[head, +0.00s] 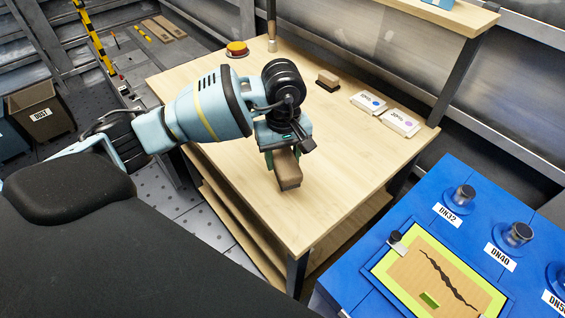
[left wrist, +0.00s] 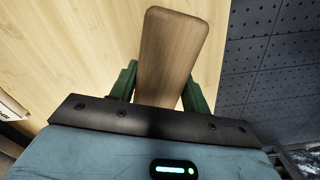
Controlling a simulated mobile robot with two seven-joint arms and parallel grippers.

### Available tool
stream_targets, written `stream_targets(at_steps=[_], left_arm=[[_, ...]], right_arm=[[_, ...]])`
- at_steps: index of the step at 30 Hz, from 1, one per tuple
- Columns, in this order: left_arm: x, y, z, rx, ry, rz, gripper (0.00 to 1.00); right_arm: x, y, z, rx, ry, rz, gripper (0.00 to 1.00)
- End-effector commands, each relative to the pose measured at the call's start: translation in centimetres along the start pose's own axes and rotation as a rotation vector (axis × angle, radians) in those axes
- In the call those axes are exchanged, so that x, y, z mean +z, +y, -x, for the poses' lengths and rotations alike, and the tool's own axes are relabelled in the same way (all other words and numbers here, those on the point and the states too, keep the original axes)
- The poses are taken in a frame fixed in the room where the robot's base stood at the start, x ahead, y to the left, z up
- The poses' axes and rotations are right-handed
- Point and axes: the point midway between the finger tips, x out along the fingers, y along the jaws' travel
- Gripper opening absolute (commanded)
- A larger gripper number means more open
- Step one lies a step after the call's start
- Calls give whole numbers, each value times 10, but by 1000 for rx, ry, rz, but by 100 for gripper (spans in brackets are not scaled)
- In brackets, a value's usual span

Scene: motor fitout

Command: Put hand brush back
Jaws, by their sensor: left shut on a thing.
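The hand brush (head: 288,171) has a wooden brown body and a darker end face towards the table's front. My left gripper (head: 281,158) is shut on it and holds it over the front part of the wooden workbench (head: 335,175). I cannot tell whether the brush touches the bench top. In the left wrist view the brush's rounded wooden body (left wrist: 172,58) sits between the green fingers (left wrist: 160,92). Its underside is hidden there. My right gripper is not in view.
A small dark brown block (head: 328,80) and two white labelled boxes (head: 369,102) (head: 400,122) lie along the bench's back edge. An orange-topped button (head: 237,48) is at the far left corner. A blue cabinet (head: 439,174) with knobs stands right. The bench's right middle is clear.

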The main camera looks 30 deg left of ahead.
Motion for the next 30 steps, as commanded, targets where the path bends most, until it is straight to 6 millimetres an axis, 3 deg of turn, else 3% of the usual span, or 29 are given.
stream_targets(at_steps=[6,14,26,27,30], left_arm=[[-9,2,0,1,1,3,22],[-8,2,-34,1,0,0,22],[-8,2,-40,0,1,0,22],[-8,2,-39,0,0,0,52],[-8,2,-39,0,1,0,65]], right_arm=[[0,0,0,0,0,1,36],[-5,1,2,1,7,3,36],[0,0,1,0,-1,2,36],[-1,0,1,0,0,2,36],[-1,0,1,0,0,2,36]])
